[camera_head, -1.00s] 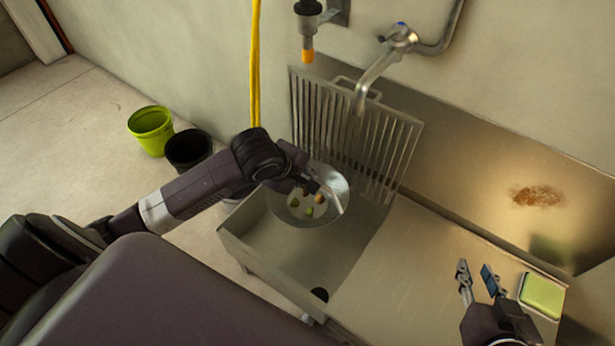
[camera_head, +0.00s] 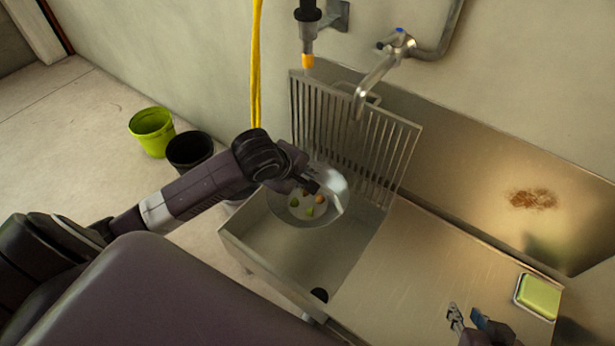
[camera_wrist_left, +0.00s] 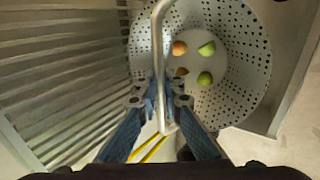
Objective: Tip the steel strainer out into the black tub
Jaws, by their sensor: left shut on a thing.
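The steel strainer (camera_head: 328,207) is a perforated bowl with several small green and orange-brown pieces (camera_head: 308,203) in it. It is over the sink basin; whether it touches the basin I cannot tell. My left gripper (camera_head: 313,184) is shut on the strainer's handle, a metal bar that runs between the fingers in the left wrist view (camera_wrist_left: 160,95). The bowl (camera_wrist_left: 252,62) looks roughly level. The black tub (camera_head: 188,152) stands on the floor left of the sink, behind my left forearm. My right gripper (camera_head: 468,318) is open and empty over the drainboard at the bottom right.
A lime green bucket (camera_head: 152,132) stands beside the black tub. A tap (camera_head: 375,80) and a yellow hose (camera_head: 256,70) are above. A green sponge in a dish (camera_head: 540,296) lies at right.

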